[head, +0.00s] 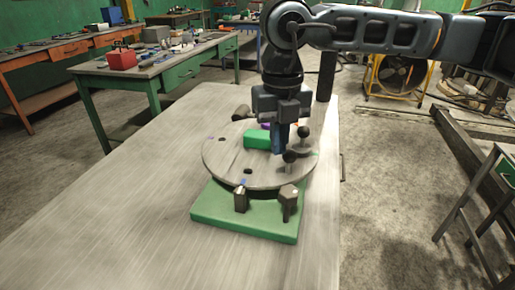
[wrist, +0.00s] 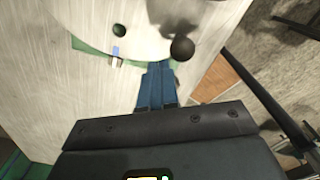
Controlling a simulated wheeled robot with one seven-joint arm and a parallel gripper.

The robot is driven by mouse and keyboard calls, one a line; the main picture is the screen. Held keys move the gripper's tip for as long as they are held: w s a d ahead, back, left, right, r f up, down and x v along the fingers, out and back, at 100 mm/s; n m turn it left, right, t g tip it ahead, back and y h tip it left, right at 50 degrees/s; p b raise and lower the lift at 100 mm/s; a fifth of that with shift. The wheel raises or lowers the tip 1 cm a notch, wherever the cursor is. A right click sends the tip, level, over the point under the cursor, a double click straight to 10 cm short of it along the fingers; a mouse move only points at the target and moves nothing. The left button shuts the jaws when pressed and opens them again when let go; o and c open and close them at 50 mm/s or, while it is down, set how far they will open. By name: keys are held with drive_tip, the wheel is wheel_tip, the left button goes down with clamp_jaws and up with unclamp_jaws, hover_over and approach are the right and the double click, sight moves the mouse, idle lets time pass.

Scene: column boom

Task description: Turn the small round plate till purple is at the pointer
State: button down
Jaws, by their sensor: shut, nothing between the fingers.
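The small round plate (head: 225,160) lies flat on a green square base (head: 240,222). It is grey, with dark holes, a green block (head: 257,140) and dark round-topped knobs (head: 290,157) on it. A blue mark (head: 243,181) is on its front rim, and a patch of purple (head: 265,125) shows behind, partly hidden by my gripper. My gripper (head: 278,150) points down over the right part of the plate, by the knobs, shut and empty. In the wrist view its blue fingers (wrist: 157,85) are together beside a dark knob (wrist: 182,48). I cannot clearly make out the pointer.
The pale tabletop (head: 130,190) is clear to the left. A green bench (head: 150,78) with tools stands at the back left.

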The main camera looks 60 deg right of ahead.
sight(287, 154)
drive_tip(key=shift+f+b, duration=2.05)
drive_tip(key=shift+b, duration=0.15)
drive_tip(key=shift+d, duration=0.1)
drive_tip(key=shift+s+d+b, duration=0.5)
drive_tip(key=shift+d+b, duration=0.05)
drive_tip(key=shift+d, duration=0.2)
